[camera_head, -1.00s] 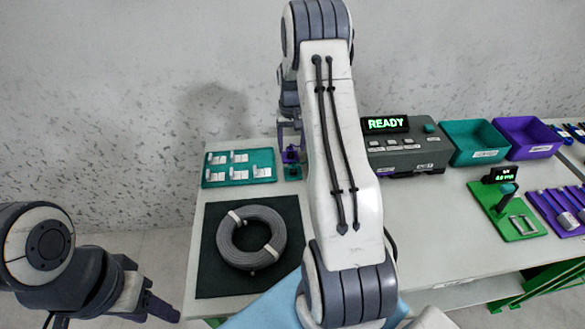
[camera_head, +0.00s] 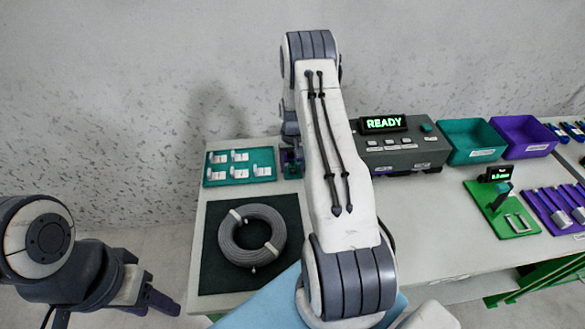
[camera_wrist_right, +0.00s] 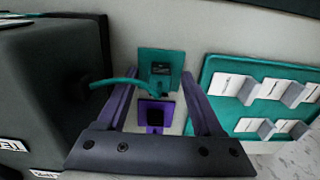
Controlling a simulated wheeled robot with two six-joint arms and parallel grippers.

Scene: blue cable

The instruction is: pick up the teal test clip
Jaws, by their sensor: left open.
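The teal test clip (camera_wrist_right: 160,86) shows in the right wrist view, at the end of a teal lead, on a teal pad (camera_wrist_right: 160,56). A purple holder or clip (camera_wrist_right: 155,115) with a dark centre is just below it in that view. My right gripper (camera_wrist_right: 159,80) is open, its two purple fingers on either side of the clip and apart from it, as far as I can tell. In the head view my right arm mostly hides this gripper. My left gripper (camera_head: 158,300) is open and empty at the lower left, off the table.
A dark tester reading READY (camera_head: 386,124) stands right of the clip. A teal board with white connectors (camera_head: 239,167) is to the left. A grey cable coil (camera_head: 252,235) lies on a dark mat in front. Teal (camera_head: 476,141) and purple (camera_head: 527,137) bins stand further right.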

